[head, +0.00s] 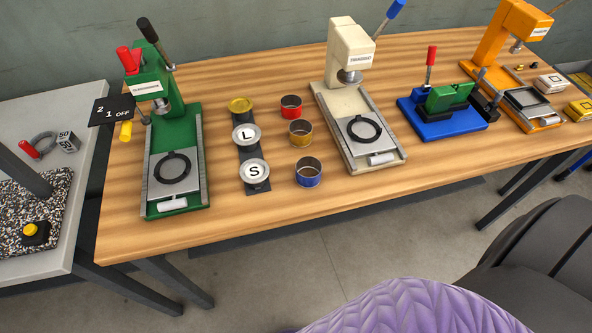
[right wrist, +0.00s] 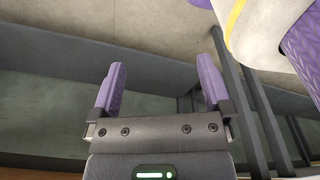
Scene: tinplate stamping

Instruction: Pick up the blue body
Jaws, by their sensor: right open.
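The blue body (head: 308,172) is a short, open, hollow cylinder with a blue outside and metallic inside. It stands upright on the wooden table near the front edge, nearest of a column of three. The yellow body (head: 300,132) and the red body (head: 291,107) stand behind it. My right gripper (right wrist: 160,88) shows in the right wrist view with its two purple fingers apart and nothing between them. It does not show in the head view, so its place relative to the blue body cannot be told. My left gripper is not in view.
Left of the bodies a dark strip (head: 252,186) holds round lids. A green press (head: 174,130) stands left and a cream press (head: 352,95) right. A blue-and-green fixture (head: 440,112) and an orange press (head: 507,60) stand farther right. The table is clear in front of the blue body.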

